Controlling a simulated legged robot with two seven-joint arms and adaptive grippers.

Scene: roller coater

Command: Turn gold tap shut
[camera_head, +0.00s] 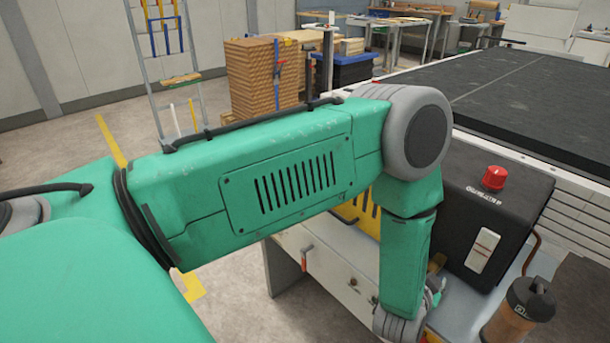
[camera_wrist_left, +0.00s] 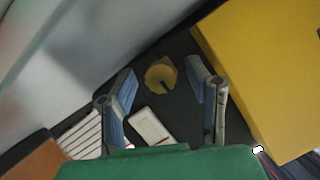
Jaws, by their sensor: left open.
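The gold tap (camera_wrist_left: 161,75) shows in the left wrist view as a round yellow knob with a dark notch, against a dark surface. In the head view a small gold piece (camera_head: 437,262) shows beside my forearm, probably the same tap. My left gripper (camera_wrist_left: 162,82) is open, with one blue-grey finger on each side of the tap in the picture. I cannot tell whether they touch it. In the head view the gripper (camera_head: 435,291) is mostly hidden behind my green forearm. My right gripper is not in view.
A black control box (camera_head: 492,215) with a red knob (camera_head: 494,178) and a white switch (camera_head: 482,250) stands right of my forearm. A brown canister (camera_head: 518,312) stands at the lower right. A yellow box (camera_wrist_left: 270,70) fills the right of the wrist view.

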